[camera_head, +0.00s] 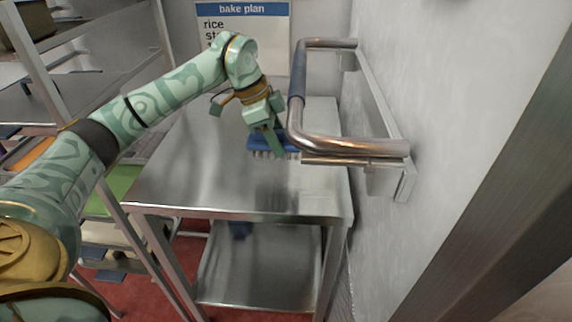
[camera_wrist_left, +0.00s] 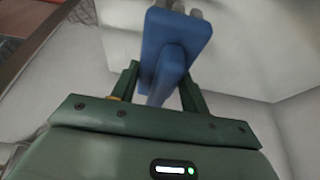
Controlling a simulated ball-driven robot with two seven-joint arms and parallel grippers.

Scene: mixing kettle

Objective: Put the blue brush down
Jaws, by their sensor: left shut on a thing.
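The blue brush (camera_head: 259,143) has a flat blue block with pale bristles on its underside. In the head view it is over the back right of the steel table (camera_head: 235,185), partly behind a metal rail. My left gripper (camera_head: 266,131) is shut on it from above. In the left wrist view the brush's blue handle (camera_wrist_left: 166,75) sits between the two fingers, with the block and grey bristle ends beyond. I cannot tell whether the bristles touch the table top. My right gripper is not in view.
A bent metal rail (camera_head: 345,147) on the right wall stands out over the table's right side, close to my gripper. A "bake plan" sign (camera_head: 241,22) hangs behind. A metal shelf rack (camera_head: 90,97) stands at left. The table's front is bare.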

